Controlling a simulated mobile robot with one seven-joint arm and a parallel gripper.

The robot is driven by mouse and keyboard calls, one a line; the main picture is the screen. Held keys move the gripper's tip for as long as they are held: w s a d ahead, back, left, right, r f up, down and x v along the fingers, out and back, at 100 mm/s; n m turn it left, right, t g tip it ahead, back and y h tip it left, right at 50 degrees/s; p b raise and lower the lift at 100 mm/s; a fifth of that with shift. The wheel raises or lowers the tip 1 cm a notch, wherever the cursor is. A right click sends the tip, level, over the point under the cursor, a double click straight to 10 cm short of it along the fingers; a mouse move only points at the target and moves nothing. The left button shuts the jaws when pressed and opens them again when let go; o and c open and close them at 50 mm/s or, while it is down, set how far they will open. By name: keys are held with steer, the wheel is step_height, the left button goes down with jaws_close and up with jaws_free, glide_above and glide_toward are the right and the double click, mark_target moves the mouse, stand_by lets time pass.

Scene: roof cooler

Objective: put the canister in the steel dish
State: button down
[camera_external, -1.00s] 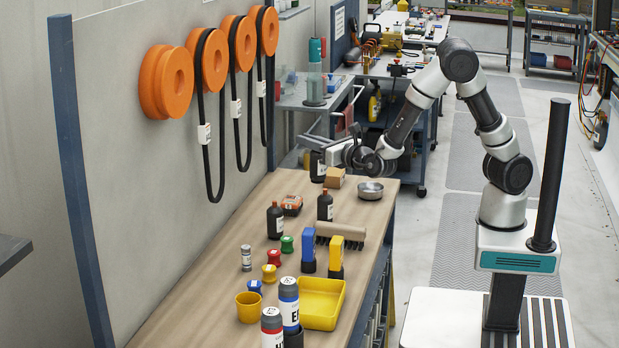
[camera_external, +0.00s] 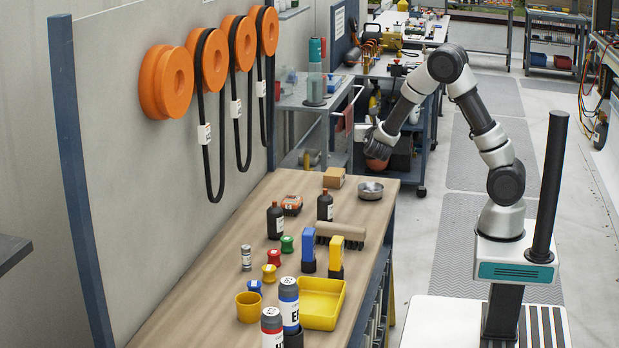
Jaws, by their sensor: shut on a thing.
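The steel dish (camera_external: 370,190), a small round grey bowl, sits near the far right corner of the wooden bench. My gripper (camera_external: 374,146) is up beyond the bench's far end, above and behind the dish and apart from it. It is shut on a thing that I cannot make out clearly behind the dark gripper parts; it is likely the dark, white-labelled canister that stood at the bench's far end. A small grey-white cylinder (camera_external: 246,257) stands upright at the bench's left.
A cardboard box (camera_external: 334,177) is left of the dish. Two dark bottles (camera_external: 325,207) (camera_external: 275,221), a brush (camera_external: 340,234) and a yellow tray (camera_external: 321,303) are nearer. A cart (camera_external: 405,150) stands beyond the bench. Bench around the dish's near side is clear.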

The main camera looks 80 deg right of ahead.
step_height(320, 180, down, 13)
steer(key=b, duration=0.2)
steer(key=shift+r, duration=0.15)
steer(key=c, duration=2.3)
jaws_free()
steer(key=shift+f, duration=0.2)
steer(key=o, duration=0.5)
steer(key=shift+r, duration=0.2)
